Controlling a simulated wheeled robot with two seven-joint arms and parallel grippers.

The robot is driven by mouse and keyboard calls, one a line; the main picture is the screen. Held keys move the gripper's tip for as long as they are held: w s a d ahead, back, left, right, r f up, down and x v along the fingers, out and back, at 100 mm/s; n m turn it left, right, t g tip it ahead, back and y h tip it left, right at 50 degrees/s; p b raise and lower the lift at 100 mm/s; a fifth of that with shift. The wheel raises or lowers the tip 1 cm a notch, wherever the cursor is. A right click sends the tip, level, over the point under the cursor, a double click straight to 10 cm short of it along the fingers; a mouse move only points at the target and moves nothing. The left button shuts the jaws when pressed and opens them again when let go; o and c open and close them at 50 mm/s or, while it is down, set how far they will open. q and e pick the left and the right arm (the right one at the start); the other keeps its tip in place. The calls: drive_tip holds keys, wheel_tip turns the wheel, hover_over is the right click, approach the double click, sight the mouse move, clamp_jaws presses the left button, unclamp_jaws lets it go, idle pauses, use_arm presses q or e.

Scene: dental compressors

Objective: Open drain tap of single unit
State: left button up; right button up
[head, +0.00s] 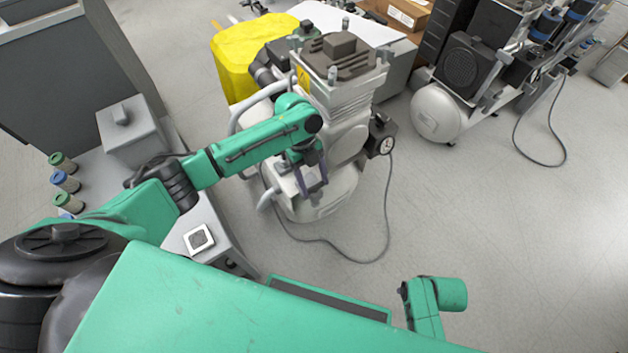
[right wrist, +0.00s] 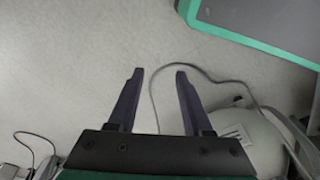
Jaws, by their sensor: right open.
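The single compressor unit (head: 345,85) stands upright on the floor in the upper middle of the head view. It has a finned motor head above a pale round tank (head: 325,208). My left gripper (head: 312,194) points down in front of the tank, overlapping it in the picture. I cannot make out the drain tap. My right gripper (right wrist: 158,72) is open and empty over floor in the right wrist view. A pale tank (right wrist: 255,140) lies to its right.
A black cable (head: 388,210) loops on the floor beside the unit. A grey bench (head: 205,232) is at left. Floor at lower right is clear.

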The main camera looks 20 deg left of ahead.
use_arm(q)
drive_tip(key=shift+c, duration=1.3)
use_arm(e)
drive_tip(key=shift+r, duration=0.1)
